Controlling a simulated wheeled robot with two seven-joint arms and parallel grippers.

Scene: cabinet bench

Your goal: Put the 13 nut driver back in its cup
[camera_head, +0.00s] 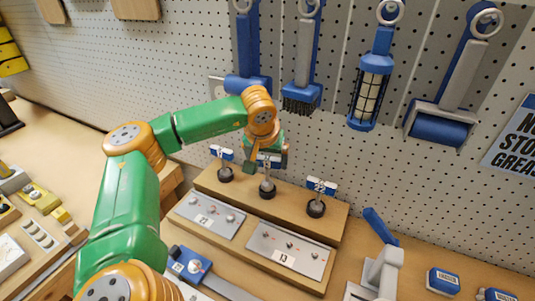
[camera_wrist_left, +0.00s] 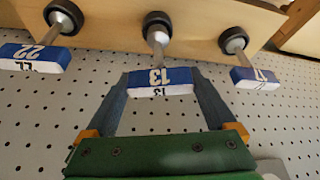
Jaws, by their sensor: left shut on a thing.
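The 13 nut driver (camera_head: 267,161) has a blue and white handle marked 13 and a grey shaft. It stands upright at the middle of the wooden rack. In the left wrist view its handle (camera_wrist_left: 160,80) lies between the two fingers of my left gripper (camera_wrist_left: 161,84), which is shut on it. Its shaft runs to the middle black cup (camera_wrist_left: 155,20); how deep it sits there I cannot tell. In the head view my left gripper (camera_head: 268,154) is partly hidden behind the handle and wrist. My right gripper is not in view.
The 22 nut driver (camera_head: 321,187) and another driver (camera_head: 222,153) stand in cups on either side. Metal plates (camera_head: 288,254) marked 23 and 13 lie before the rack. A pegboard with hanging tools rises behind. A grey clamp-like tool (camera_head: 380,270) stands front right.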

